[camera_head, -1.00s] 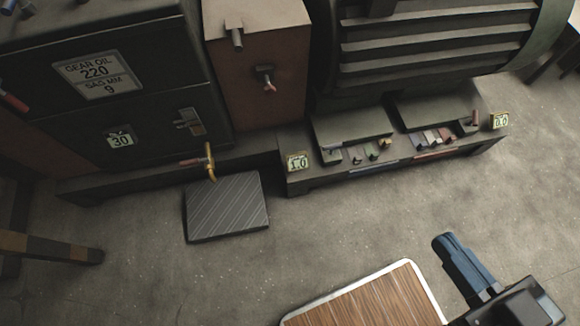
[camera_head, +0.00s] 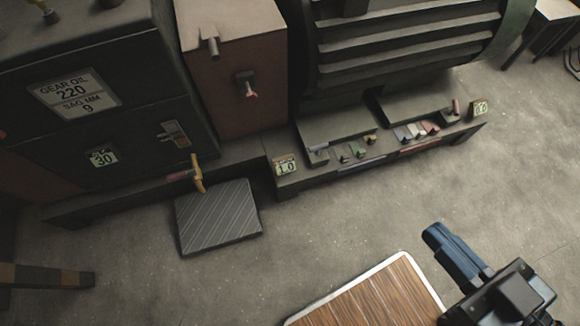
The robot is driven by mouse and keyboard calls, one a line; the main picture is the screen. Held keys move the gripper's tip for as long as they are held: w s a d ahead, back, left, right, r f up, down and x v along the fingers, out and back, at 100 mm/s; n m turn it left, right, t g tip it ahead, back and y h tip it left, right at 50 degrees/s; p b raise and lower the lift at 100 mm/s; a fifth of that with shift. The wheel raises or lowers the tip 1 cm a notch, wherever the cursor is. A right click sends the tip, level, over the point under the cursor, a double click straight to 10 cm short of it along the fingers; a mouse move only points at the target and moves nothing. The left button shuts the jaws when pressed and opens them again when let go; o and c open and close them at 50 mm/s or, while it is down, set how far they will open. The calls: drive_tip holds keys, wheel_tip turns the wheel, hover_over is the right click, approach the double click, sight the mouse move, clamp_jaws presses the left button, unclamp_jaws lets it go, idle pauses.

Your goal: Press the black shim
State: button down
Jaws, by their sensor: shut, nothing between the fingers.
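Several small coloured shims (camera_head: 412,131) sit on the ledge of the long dark base under the ribbed machine. A second cluster of small pieces (camera_head: 346,155) lies further left on the same ledge, with greenish and dark ones among them. They are too small to tell which one is the black shim. My gripper (camera_head: 436,233) is at the lower right, with its blue fingers together and empty. It is well apart from the ledge, with bare floor showing between them.
A dark striped mat (camera_head: 219,217) lies on the floor before the gear oil cabinet (camera_head: 120,120). A yellow-handled lever (camera_head: 197,174) juts out above it. A wood-topped surface with a pale rim (camera_head: 375,292) fills the bottom centre. Clear floor (camera_head: 340,225) lies between.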

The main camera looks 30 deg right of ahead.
drive_tip(key=w+d+f+m+g+h+b, duration=0.1)
drive_tip(key=w+d+f+m+b, duration=0.25)
drive_tip(key=f, duration=0.85)
drive_tip(key=w+d+f+m+g+h+b, duration=0.1)
drive_tip(key=w+d+f+m+g+b, duration=0.2)
drive_tip(key=f, duration=0.9)
drive_tip(key=w+d+f+m+h+b, duration=0.15)
drive_tip(key=f+m+b, duration=0.25)
drive_tip(key=f, duration=0.9)
drive_tip(key=w+d+f+m+y+b, duration=0.1)
drive_tip(key=w+d+f+m+b, duration=0.3)
drive_tip(key=w+d+f, duration=0.3)
drive_tip(key=w+d+f+m+g+y+b, duration=0.1)
drive_tip(key=w+d+f+m+b, duration=0.4)
drive_tip(key=f, duration=0.8)
drive_tip(key=w+d, duration=0.1)
drive_tip(key=w, duration=0.1)
drive_tip(key=shift+w+d+f+g, duration=0.15)
drive_tip(key=shift+w+d+g, duration=0.15)
drive_tip(key=shift+w+d, duration=0.1)
drive_tip(key=shift+m, duration=0.25)
